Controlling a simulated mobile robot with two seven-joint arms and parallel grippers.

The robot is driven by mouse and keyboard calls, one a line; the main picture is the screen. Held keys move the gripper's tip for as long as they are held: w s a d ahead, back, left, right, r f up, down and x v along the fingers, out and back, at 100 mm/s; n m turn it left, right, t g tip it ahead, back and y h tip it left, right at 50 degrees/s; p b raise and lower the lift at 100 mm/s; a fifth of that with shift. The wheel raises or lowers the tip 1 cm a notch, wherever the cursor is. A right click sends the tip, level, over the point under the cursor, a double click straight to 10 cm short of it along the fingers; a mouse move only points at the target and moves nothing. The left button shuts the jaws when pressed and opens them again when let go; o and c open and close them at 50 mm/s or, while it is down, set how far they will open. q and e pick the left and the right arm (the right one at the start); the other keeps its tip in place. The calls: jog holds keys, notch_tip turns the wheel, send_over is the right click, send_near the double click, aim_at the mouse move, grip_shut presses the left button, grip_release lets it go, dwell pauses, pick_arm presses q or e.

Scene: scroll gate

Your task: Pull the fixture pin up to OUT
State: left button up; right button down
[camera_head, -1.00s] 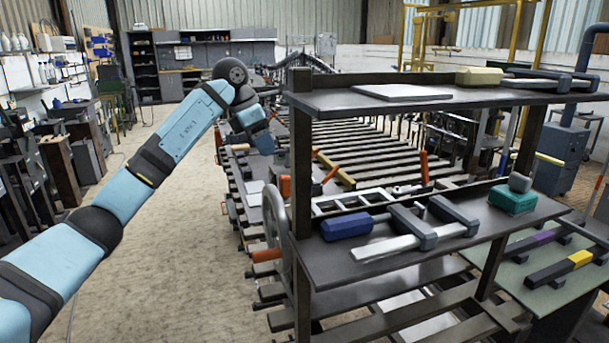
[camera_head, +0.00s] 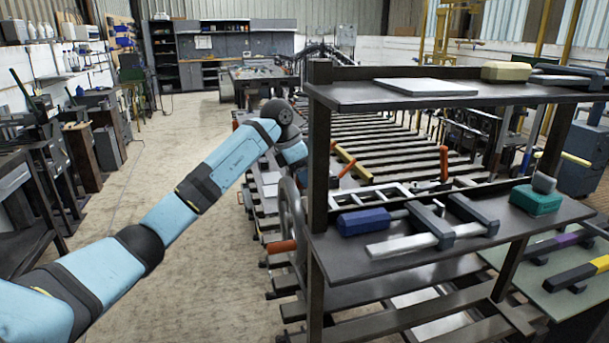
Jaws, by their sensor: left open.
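My left arm reaches in from the lower left. Its wrist end points down beside the left post of the shelf rack. My left gripper (camera_head: 303,172) is open, small and largely hidden there, with nothing seen between its fingers. I cannot make out which part is the fixture pin, nor any OUT mark. An orange lever grip (camera_head: 347,168) stands tilted just right of the post, and another orange grip (camera_head: 444,165) stands upright farther right. A grey handwheel (camera_head: 291,215) with an orange handle (camera_head: 282,247) is below the left gripper. My right gripper is not in view.
The dark shelf rack (camera_head: 318,150) stands close in front. Its lower shelf holds a blue-handled tool (camera_head: 363,222), metal clamps and a teal block (camera_head: 535,200). A roller bed (camera_head: 400,135) runs behind it. The floor (camera_head: 185,160) to the left is open.

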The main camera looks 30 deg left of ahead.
pick_arm(q)
jog(key=shift+w+d+f, duration=0.1)
jog(key=shift+f, duration=0.25)
